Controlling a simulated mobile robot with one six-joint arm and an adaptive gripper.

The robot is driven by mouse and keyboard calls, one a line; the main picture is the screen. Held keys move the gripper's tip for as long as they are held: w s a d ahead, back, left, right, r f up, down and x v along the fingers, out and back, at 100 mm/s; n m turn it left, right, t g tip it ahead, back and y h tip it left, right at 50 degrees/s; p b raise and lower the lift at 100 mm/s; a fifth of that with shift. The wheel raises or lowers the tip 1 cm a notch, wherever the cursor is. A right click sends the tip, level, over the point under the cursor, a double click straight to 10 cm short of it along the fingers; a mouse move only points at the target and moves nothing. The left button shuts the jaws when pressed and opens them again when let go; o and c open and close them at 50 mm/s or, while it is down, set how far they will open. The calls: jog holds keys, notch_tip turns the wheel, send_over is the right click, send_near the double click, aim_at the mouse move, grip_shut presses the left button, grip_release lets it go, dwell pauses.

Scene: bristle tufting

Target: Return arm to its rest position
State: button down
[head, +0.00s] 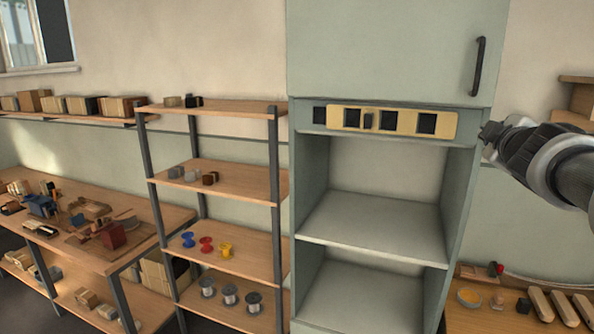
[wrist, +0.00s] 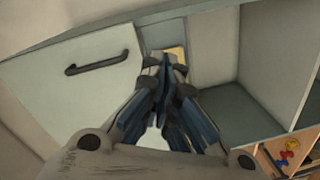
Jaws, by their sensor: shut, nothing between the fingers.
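My gripper (head: 490,133) is at the right in the head view, just right of the tall green cabinet (head: 393,55). It is shut and empty. In the wrist view my gripper (wrist: 165,62) points toward the cabinet, its blue-grey fingers together. Behind the fingertips is part of the cabinet's pale yellow panel (wrist: 177,52), mostly hidden by them. In the head view this yellow panel (head: 403,122) shows several dark square openings, with a small dark piece at one of them.
An open shelf rack (head: 213,182) with spools and small blocks stands left of the cabinet. A cluttered workbench (head: 160,217) is at far left. A wooden bench (head: 470,318) with several pale bars is at lower right. The cabinet's open compartments (head: 375,222) are empty.

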jog(key=s+a+f+m+g+y+b, duration=0.2)
jog(key=s+a+f+m+g+y, duration=0.1)
jog(key=s+a+f, duration=1.1)
jog(key=s+a+f+m+g+y+b, duration=0.2)
jog(key=s+a+f+m+g+y, duration=0.2)
jog(key=s+a+f, duration=1)
jog(key=s+f+g, duration=0.3)
jog(key=s+f, duration=0.1)
jog(key=f, duration=0.3)
jog(key=shift+a+f+m+g, duration=0.15)
jog(key=shift+a+m+g, duration=0.1)
jog(key=shift+m+g, duration=0.15)
